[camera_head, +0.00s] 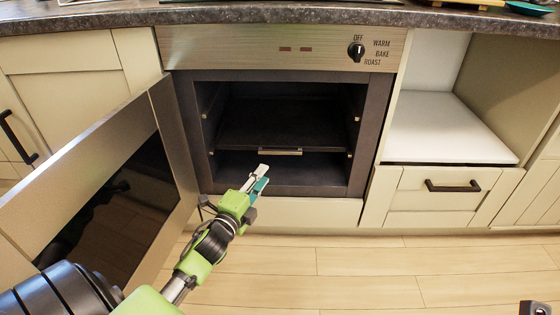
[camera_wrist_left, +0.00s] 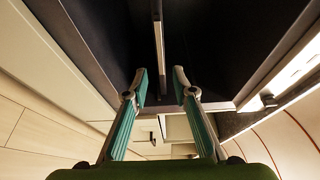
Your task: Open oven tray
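The oven (camera_head: 365,130) has its door (camera_head: 185,140) swung wide open to the left. Inside, a dark oven tray (camera_head: 282,122) sits at mid height, with a pale metal handle (camera_head: 281,152) on its front edge. My left gripper (camera_head: 263,174) is in front of the oven opening, a little below and left of the handle in the picture. In the left wrist view its two fingers (camera_wrist_left: 160,82) are apart with nothing between them. The handle (camera_wrist_left: 158,45) shows there as a thin bar ahead of the fingertips.
The open door stands close to the left of my left arm. The countertop (camera_head: 290,14) runs above the oven, with a knob (camera_head: 356,50) on the panel. A white open shelf (camera_head: 440,130) and a drawer (camera_head: 450,188) are at right. The floor in front is clear.

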